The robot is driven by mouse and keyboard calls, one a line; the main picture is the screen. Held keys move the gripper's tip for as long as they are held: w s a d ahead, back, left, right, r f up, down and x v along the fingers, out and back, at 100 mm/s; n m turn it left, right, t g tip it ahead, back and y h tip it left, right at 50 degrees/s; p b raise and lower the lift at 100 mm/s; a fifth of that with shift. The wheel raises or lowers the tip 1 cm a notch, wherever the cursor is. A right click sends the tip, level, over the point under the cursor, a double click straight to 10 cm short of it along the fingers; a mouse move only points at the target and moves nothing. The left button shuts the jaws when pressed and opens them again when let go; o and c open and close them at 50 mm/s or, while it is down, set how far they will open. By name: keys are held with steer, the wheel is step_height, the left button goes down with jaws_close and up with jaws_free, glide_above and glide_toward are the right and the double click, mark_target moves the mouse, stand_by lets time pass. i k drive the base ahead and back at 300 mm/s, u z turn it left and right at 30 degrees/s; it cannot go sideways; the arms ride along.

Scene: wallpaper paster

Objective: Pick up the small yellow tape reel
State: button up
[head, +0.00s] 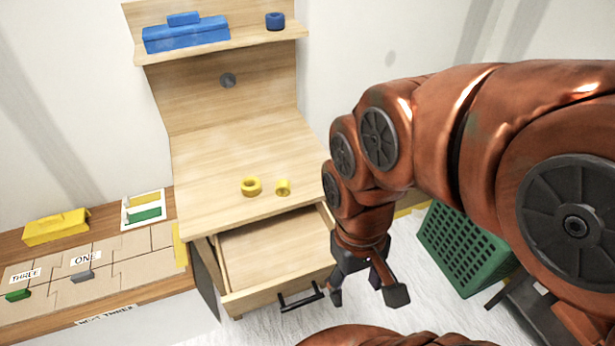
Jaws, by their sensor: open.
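Two yellow reels are on the wooden desk top. The smaller yellow tape reel (283,187) is at the right, near the desk's front right corner. A larger yellow ring-shaped reel (250,186) lies flat just left of it, a small gap apart. My gripper (368,295) is open and empty, with its fingers pointing down. In the picture it is below and right of the small reel, to the right of the open drawer's front. Nothing hides the small reel.
The desk drawer (275,250) is pulled open and looks empty. A shelf (215,42) above holds a blue box (187,36) and a blue reel (275,20). A green crate (465,245) stands on the floor at right. A lower wooden counter (100,245) at left holds a yellow block (56,227).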

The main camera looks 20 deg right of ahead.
mark_target(283, 186)
steer(key=u, duration=3.3)
steer(key=k, duration=0.7)
steer(key=z, duration=1.45)
